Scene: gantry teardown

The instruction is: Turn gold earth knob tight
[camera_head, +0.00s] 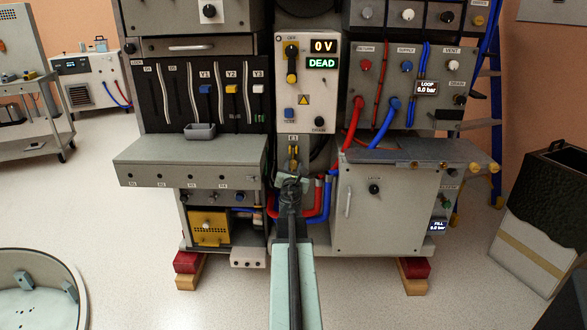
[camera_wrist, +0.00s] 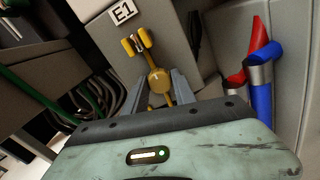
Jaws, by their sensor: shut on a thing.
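The gold earth knob (camera_wrist: 158,82) is a round-bodied piece with thin arms below the E1 label (camera_wrist: 122,12) in the wrist view. My gripper (camera_wrist: 159,76) has one grey finger on each side of it and is shut on it. A gold clamp-like piece (camera_wrist: 137,44) with two rounded ends sits just above the knob on the same grey panel. In the head view my gripper (camera_head: 291,181) reaches up to the panel below E1 and hides most of the knob; gold parts (camera_head: 293,153) show just above it.
Red and blue hoses (camera_head: 325,195) run close on the right of my gripper, and show in the wrist view (camera_wrist: 262,85). Dark cables (camera_wrist: 95,100) hang to the left. A grey shelf (camera_head: 190,158) juts out left. The display (camera_head: 322,63) above reads DEAD, 0 V.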

